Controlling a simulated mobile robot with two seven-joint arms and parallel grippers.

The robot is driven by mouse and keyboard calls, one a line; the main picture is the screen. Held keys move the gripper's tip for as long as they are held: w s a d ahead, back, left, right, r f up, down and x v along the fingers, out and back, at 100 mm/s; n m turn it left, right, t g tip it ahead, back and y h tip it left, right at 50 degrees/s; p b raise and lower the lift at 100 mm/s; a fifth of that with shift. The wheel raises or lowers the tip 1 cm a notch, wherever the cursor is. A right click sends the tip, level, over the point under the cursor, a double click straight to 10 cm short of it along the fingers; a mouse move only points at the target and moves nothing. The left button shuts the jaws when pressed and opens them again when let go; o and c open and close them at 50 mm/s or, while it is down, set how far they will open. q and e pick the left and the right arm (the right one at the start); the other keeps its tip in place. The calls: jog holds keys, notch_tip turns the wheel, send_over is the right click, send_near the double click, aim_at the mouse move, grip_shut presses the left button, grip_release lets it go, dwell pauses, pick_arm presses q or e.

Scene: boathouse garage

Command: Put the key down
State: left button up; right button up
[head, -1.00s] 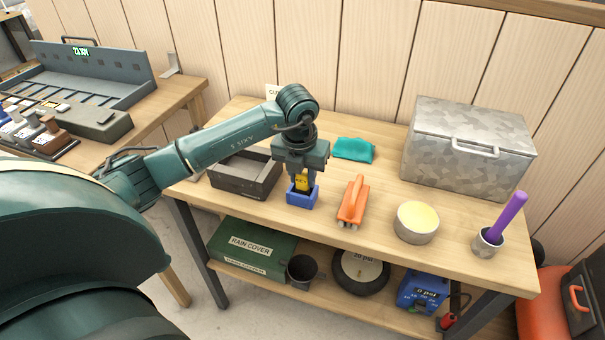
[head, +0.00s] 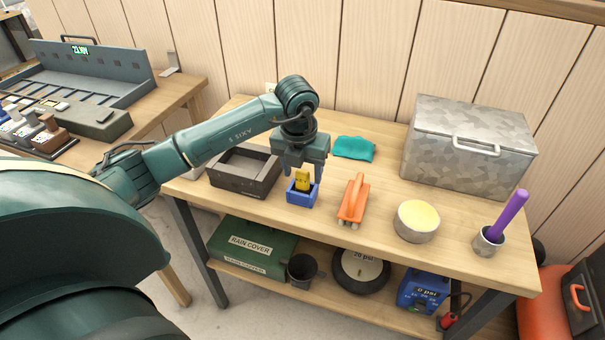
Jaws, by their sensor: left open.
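A key with a yellow tag or head (head: 303,179) stands in a small blue open box (head: 302,198) on the wooden workbench. Its lower part is hidden inside the box. My left gripper (head: 304,174) is open, just above and around the back of the yellow piece, pointing down. It does not appear to hold anything. My right gripper is not in the picture.
A dark grey tray (head: 240,185) stands left of the blue box, an orange brush-like tool (head: 354,200) close on its right. A teal cloth (head: 354,148), yellow-filled bowl (head: 416,222), cup with purple handle (head: 488,243) and large grey cooler (head: 467,150) share the bench.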

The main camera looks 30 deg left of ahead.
pick_arm(q)
notch_tip(320, 180, up, 11)
jog(key=s, duration=0.1)
jog(key=shift+s+d+r+b, duration=0.2)
jog(key=shift+s+b, duration=0.15)
jog(key=shift+s, duration=0.05)
jog(key=shift+c, duration=0.3)
grip_shut()
dwell(0.8)
dwell(0.5)
